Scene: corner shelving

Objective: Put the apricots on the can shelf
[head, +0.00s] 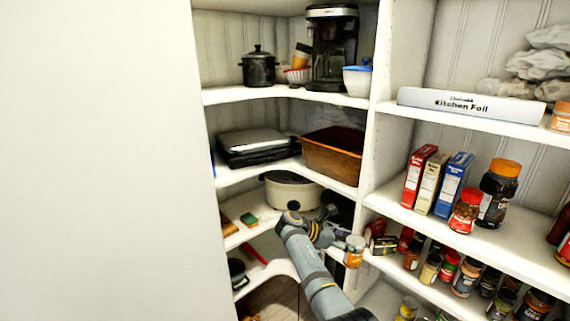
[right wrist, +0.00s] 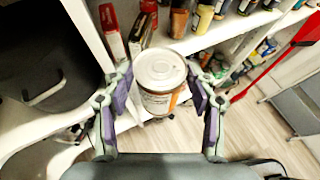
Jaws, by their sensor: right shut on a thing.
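A can with a pale lid and an orange-and-white label, probably the apricots (head: 355,252), is held near the left end of the jar shelf. It also shows in the right wrist view (right wrist: 158,78), lid towards the camera, between the purple pads. The label is too small to read. My right gripper (head: 343,245) is shut on this can; it also shows in the right wrist view (right wrist: 158,95). A lower shelf (head: 380,297) at right carries several small containers (head: 407,307); I cannot tell which shelf is the can shelf. My left gripper is not in view.
Several jars (head: 466,277) and small boxes (head: 384,245) crowd the shelf beside the held can. Boxes and a dark jar (head: 498,192) stand above. A white upright (head: 371,150) divides the corner shelves from the right ones. Wooden floor (right wrist: 240,130) is open below.

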